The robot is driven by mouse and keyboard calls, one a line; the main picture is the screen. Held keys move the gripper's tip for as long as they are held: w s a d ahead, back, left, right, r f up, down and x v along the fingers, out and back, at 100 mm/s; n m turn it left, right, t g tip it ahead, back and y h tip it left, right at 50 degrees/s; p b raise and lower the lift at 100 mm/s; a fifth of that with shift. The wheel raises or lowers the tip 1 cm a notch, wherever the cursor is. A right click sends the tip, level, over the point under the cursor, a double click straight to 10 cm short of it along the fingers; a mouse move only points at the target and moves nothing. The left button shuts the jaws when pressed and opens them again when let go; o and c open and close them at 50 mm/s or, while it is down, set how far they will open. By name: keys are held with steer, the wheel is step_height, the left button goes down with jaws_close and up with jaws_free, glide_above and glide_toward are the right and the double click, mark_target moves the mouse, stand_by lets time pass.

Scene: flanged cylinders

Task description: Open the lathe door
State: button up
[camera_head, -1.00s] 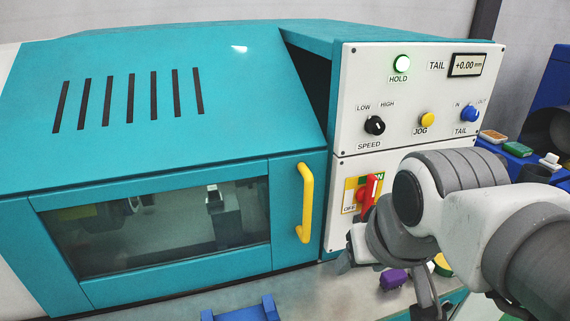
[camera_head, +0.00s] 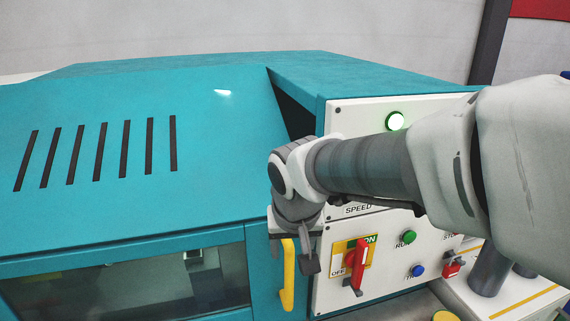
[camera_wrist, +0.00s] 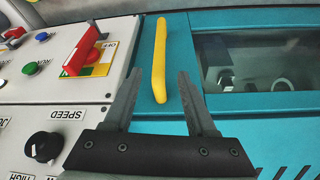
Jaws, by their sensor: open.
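The teal lathe door (camera_head: 262,262) has a dark window (camera_head: 150,285) and looks closed in the head view. Its yellow vertical handle (camera_head: 288,275) is at the door's right edge. My gripper (camera_head: 290,240) is at the upper end of the handle, and my wrist hides part of that end. In the wrist view the handle (camera_wrist: 160,60) runs between the lines of the two open fingers of my gripper (camera_wrist: 158,80). Its near end lies between the fingertips, and no grip on it shows. The door's window also shows in the wrist view (camera_wrist: 260,60).
The white control panel (camera_head: 330,220) stands right of the handle, with a red switch lever (camera_head: 357,275) close by. A black speed knob (camera_wrist: 43,146) shows in the wrist view. The sloped teal cover (camera_head: 100,215) is at left.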

mark_target(289, 265)
steer(key=x, duration=1.1)
steer(key=shift+d+f, duration=0.1)
steer(key=shift+f, duration=0.05)
jaws_close()
stand_by(1.0)
